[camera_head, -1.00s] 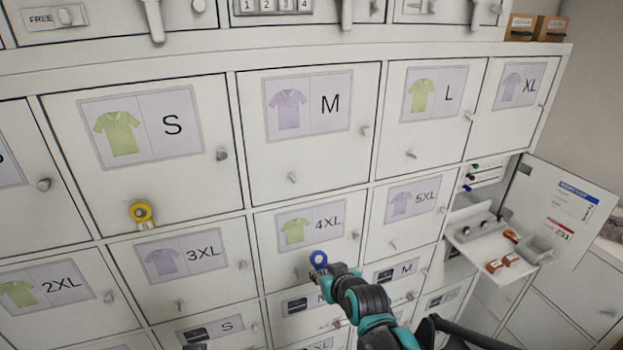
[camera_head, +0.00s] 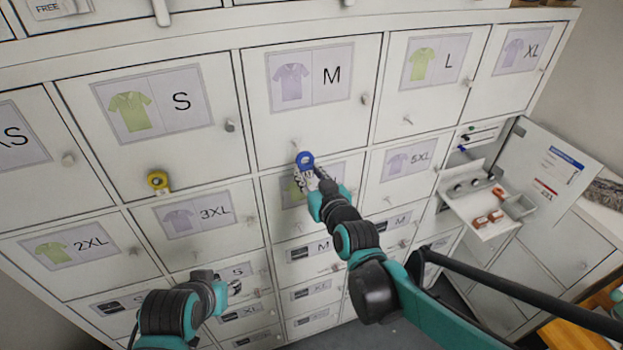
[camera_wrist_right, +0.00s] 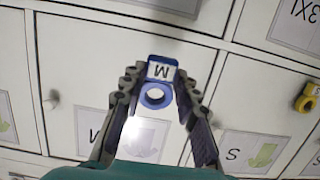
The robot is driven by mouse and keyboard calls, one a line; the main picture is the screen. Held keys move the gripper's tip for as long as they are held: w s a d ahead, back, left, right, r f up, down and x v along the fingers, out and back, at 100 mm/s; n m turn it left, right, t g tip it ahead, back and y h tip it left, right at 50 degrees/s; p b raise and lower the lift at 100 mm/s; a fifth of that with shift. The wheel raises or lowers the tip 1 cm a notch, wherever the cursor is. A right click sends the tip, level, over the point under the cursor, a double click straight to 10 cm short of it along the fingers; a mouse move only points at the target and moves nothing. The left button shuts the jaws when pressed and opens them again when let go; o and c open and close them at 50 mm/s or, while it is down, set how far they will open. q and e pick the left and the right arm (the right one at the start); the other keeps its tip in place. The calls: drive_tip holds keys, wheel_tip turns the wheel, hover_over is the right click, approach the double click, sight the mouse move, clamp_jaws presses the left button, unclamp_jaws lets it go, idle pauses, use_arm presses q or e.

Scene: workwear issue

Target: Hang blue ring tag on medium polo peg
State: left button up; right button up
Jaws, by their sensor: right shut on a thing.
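The blue ring tag (camera_head: 305,160) is held in my right gripper (camera_head: 315,178), in front of the lower part of the medium polo door (camera_head: 340,125). The door's small peg (camera_head: 296,142) shows just above the ring, apart from it in the head view. In the right wrist view, the tag (camera_wrist_right: 155,94) sits between the fingers of my right gripper (camera_wrist_right: 157,85), with its ring hole open and an "M" on its label. The peg cannot be made out there. My left gripper (camera_head: 228,287) is low at the left, before the small drawers; its fingers are unclear.
A yellow ring tag (camera_head: 158,181) hangs on the S polo door, left of the M door. The M door's knob (camera_head: 365,98) stands out at its right edge. An open door (camera_head: 545,180) and shelf with small items (camera_head: 480,205) are at the right.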

drive_tip(key=shift+r+b+x, duration=0.15)
drive_tip(key=shift+b+x, duration=0.35)
drive_tip(key=shift+x, duration=1.2)
drive_tip(key=shift+r+b+x, duration=0.15)
drive_tip(key=shift+b+x, duration=0.35)
drive_tip(key=shift+x, duration=1.25)
drive_tip(key=o, duration=0.9)
